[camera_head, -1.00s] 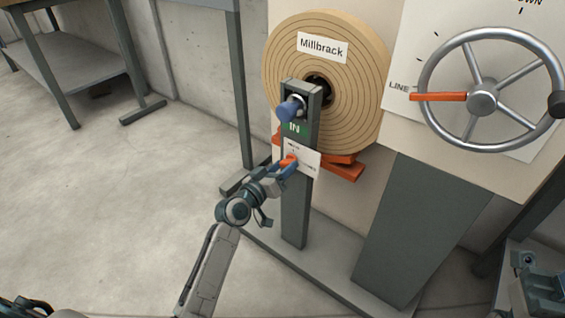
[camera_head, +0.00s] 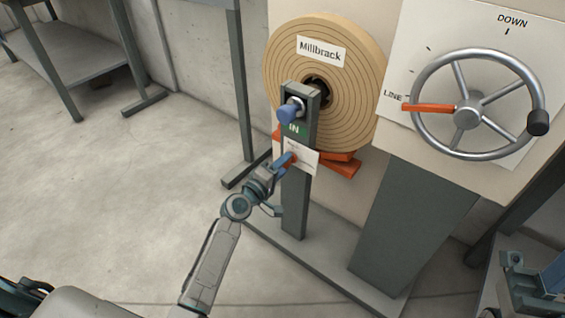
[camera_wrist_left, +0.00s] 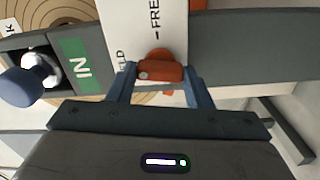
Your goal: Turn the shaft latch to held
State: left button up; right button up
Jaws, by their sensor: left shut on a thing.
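The shaft latch is a small orange piece (camera_head: 292,158) on the white label plate (camera_head: 303,155) of the grey post. In the left wrist view the latch (camera_wrist_left: 160,70) sits between the blue fingers of my left gripper (camera_wrist_left: 160,82), which is shut on it. The plate there reads "FREE" and a partly covered word ending "ELD". I cannot tell which mark the latch points to. In the head view my left gripper (camera_head: 284,162) reaches the plate from the lower left. My right arm's end (camera_head: 533,288) shows at the lower right corner; its fingers are not clear.
Above the plate are a green "IN" sign (camera_head: 294,129) and a blue knob (camera_head: 288,113). A tan roll labelled "Millbrack" (camera_head: 350,75) stands behind the post. A handwheel (camera_head: 467,112) with an orange pointer is at right. Open floor lies to the left.

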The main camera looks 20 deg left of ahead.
pick_arm(q)
jog(key=shift+n+p, duration=0.35)
jog(key=shift+n, duration=0.65)
jog(key=o, duration=1)
jog(key=v, duration=1.1)
